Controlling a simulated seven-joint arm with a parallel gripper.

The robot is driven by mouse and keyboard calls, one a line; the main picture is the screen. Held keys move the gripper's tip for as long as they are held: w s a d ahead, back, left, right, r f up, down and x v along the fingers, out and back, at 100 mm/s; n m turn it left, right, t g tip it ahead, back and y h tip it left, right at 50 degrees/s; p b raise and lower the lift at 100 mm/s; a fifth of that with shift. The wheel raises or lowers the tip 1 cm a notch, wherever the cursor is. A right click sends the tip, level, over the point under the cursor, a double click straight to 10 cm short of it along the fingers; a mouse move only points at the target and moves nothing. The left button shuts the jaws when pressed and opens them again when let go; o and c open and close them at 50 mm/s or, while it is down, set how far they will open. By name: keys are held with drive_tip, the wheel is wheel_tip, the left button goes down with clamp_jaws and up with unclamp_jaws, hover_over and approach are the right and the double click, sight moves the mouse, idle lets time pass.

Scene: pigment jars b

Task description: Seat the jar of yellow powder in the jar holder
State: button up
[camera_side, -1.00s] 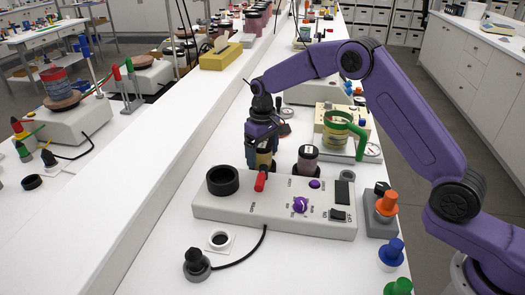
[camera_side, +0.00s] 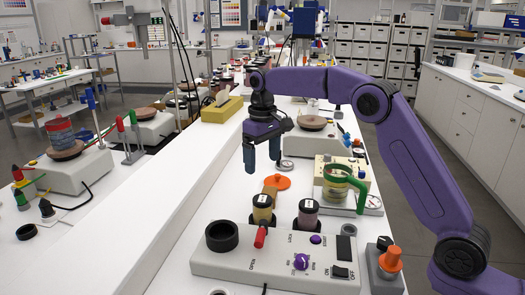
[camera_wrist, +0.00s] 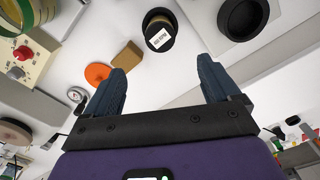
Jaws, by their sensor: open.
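The jar of yellow powder (camera_side: 262,209) stands upright behind the grey console, with a pale label on its top.
A jar of dark pink powder (camera_side: 308,213) stands to the right. The console (camera_side: 235,263) carries an empty black ring (camera_side: 222,237) and a red lever (camera_side: 260,237). An orange disc (camera_side: 278,182) and tan block (camera_side: 270,191) lie behind. A green-handled mug (camera_side: 336,182) stands right.

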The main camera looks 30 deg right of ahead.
drive_tip(key=shift+r, duration=0.95)
drive_tip(key=s+a+n, duration=0.3)
drive_tip(key=s+n, duration=0.2)
drive_tip(key=s, duration=1.5)
drive_tip(key=s+d+f+n, duration=0.1)
drive_tip(key=s+d+f, duration=0.1)
drive_tip(key=s, duration=0.5)
drive_tip(key=s+d+f+n, duration=0.2)
drive_tip(key=s+d, duration=0.3)
drive_tip(key=s, duration=0.3)
drive_tip(key=s+d+f+n, duration=0.1)
drive_tip(key=s+d+f, duration=0.2)
drive_tip(key=s, duration=0.5)
drive_tip(key=shift+d+f+n, duration=0.3)
